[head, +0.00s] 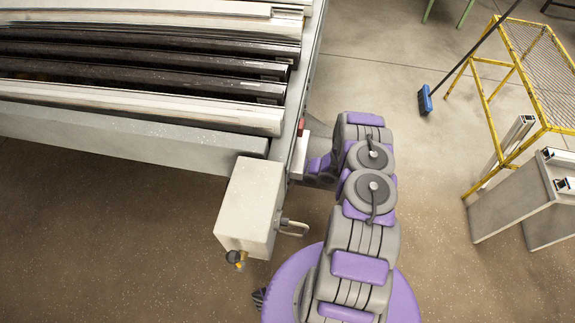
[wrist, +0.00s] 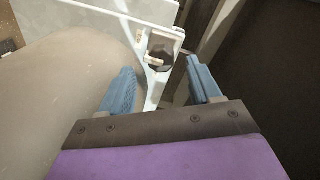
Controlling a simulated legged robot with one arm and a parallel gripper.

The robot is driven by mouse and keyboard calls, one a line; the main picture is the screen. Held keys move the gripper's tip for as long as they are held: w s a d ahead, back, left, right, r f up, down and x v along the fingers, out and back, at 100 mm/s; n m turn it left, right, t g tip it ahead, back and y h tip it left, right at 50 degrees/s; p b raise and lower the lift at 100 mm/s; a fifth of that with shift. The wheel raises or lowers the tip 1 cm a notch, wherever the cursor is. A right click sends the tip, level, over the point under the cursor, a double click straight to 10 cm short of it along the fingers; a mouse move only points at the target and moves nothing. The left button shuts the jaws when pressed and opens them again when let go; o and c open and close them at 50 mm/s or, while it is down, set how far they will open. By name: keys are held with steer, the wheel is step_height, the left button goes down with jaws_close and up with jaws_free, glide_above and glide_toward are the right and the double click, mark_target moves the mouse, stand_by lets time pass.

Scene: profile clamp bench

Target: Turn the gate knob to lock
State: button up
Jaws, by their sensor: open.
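In the wrist view a dark round knob (wrist: 160,60) sits on a pale bracket (wrist: 167,37), with a small tan piece beside it. It appears to be the gate knob. My gripper (wrist: 160,78) is open, with one blue-grey finger on each side of the view. The knob lies ahead of the gap between the fingertips, and no contact shows. In the head view my gripper (head: 307,167) is beside the bench's right end, by a pale plate (head: 299,155). I cannot make out the knob there. The knob's lock position cannot be read.
The bench (head: 180,137) carries long dark and pale profiles. A yellow mesh frame (head: 508,75) and broom (head: 426,100) stand right. Open floor lies between.

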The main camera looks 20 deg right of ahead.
steer(key=p+v, duration=0.1)
steer(key=v, duration=1.2)
steer(key=shift+p, duration=0.35)
steer(key=shift+s+d, duration=0.1)
